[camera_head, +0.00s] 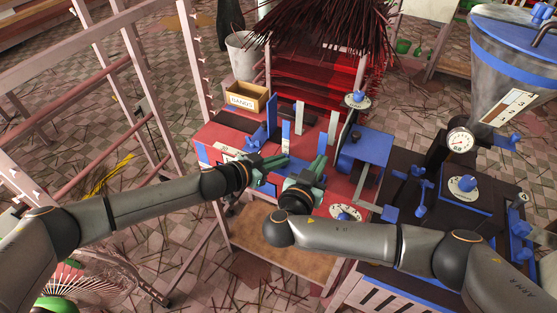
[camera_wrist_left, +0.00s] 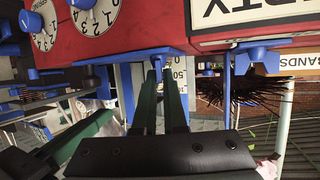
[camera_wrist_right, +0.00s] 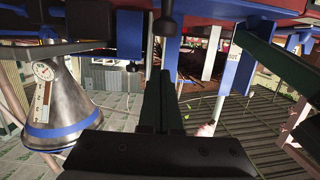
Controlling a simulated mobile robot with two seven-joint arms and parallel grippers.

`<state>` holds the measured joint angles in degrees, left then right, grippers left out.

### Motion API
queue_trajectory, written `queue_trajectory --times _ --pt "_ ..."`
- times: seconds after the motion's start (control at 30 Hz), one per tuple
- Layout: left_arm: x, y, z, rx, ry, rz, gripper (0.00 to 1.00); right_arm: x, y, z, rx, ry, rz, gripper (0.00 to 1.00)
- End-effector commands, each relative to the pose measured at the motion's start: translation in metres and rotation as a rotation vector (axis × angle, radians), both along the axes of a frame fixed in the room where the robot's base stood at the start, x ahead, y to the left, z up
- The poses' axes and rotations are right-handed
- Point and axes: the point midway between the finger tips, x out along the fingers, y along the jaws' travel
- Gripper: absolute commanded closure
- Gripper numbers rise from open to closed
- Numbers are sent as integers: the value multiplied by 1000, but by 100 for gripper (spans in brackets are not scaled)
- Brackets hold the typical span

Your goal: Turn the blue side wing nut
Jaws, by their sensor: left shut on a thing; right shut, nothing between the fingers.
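The red work unit (camera_head: 225,133) with blue parts stands in the middle of the head view. My left gripper (camera_head: 277,161) reaches over it from the left. In the left wrist view its fingers (camera_wrist_left: 160,78) are close together under the red panel's blue edge, at a small blue part that I cannot make out clearly. My right gripper (camera_head: 318,166) is just to its right, and its fingers (camera_wrist_right: 163,80) are shut and empty. Blue wing-shaped handles (camera_head: 515,142) show on the machine at the right. I cannot tell which one is the side wing nut.
A box labelled BANDS (camera_head: 247,97) and a bundle of dark sticks (camera_head: 325,30) are behind the unit. A metal hopper (camera_head: 505,75) and a gauge (camera_head: 459,141) stand at the right. A pink rack (camera_head: 105,60) stands at the left. The tiled floor has scattered sticks.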

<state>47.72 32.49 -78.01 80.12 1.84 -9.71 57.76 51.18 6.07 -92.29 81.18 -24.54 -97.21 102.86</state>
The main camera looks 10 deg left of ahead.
Motion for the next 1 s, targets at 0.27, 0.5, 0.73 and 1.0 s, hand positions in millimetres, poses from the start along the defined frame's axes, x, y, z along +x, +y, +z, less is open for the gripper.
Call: queue_trajectory --times 0.27,0.5,0.73,1.0 --pt "0 0 0 0 0 0 100 0 0 0 0 0 0 100" --pt "0 0 0 0 1 -3 100 0 0 0 0 0 0 100" --pt "1 -1 -1 3 1 -59 100 0 0 0 0 0 0 100" --pt "4 1 0 4 -5 -233 100 0 0 0 0 0 0 100"
